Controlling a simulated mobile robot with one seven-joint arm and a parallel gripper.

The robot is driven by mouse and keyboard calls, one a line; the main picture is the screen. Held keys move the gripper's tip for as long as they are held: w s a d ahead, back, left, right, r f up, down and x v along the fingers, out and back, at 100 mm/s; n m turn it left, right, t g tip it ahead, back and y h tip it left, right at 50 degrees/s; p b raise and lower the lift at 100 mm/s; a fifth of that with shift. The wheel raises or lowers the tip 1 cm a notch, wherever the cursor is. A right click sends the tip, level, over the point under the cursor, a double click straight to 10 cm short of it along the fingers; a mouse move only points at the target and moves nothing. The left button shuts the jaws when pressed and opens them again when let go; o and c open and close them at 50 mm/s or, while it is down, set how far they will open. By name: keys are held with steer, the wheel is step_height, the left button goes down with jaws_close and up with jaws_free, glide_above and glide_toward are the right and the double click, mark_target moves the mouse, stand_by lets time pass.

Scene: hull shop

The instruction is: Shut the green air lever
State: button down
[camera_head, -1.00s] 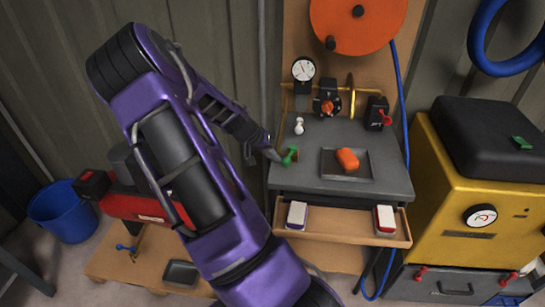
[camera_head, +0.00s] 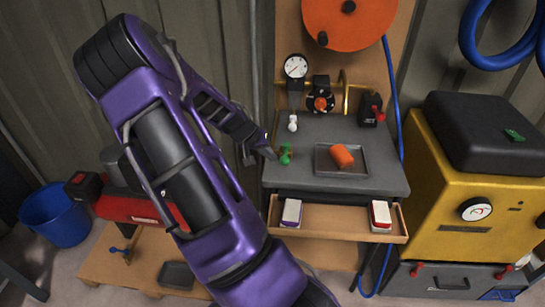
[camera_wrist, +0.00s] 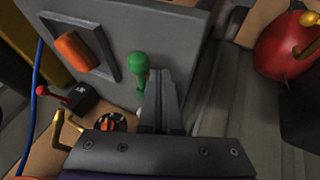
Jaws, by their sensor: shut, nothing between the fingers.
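The green air lever (camera_head: 285,155) stands at the left edge of the grey bench top, left of the tray. In the wrist view the green lever (camera_wrist: 139,68) shows a rounded head and a thinner lower part. My gripper (camera_head: 273,155) is shut and empty, its tips just left of the lever in the head view. In the wrist view the shut fingers (camera_wrist: 163,80) lie right beside the lever, on its right. I cannot tell whether they touch it. The lever's base is partly hidden.
An orange object (camera_head: 342,155) lies in a shallow tray (camera_head: 325,171). Behind are a gauge (camera_head: 296,66), a small white knob (camera_head: 292,123), an orange dial (camera_head: 320,103) and a red switch (camera_head: 377,113). An open drawer (camera_head: 335,219) juts out below. A yellow cabinet (camera_head: 480,200) stands right.

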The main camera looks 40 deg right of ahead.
steer(key=p+v, duration=0.2)
steer(key=v, duration=1.5)
steer(key=shift+r, duration=0.25)
steer(key=shift+a, duration=0.1)
